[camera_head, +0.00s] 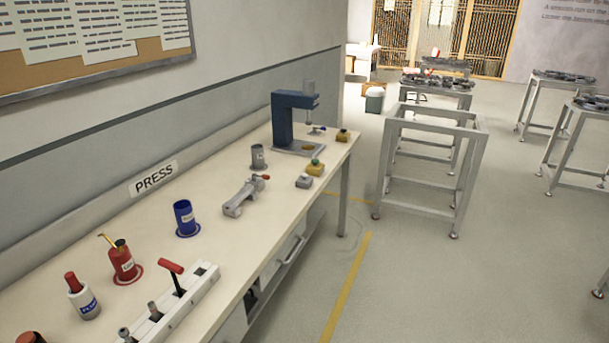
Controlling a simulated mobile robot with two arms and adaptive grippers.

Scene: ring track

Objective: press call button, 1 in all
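I cannot read a label that tells which is the call button. Neither of my grippers is in view.
The long workbench (225,240) runs along the left wall under a PRESS sign. It holds a blue press (284,118), a grey clamp (244,196), a blue cup (185,217), a red can (123,262) and a lever block (172,310). An empty metal frame (379,175) stands right; floor between is clear.

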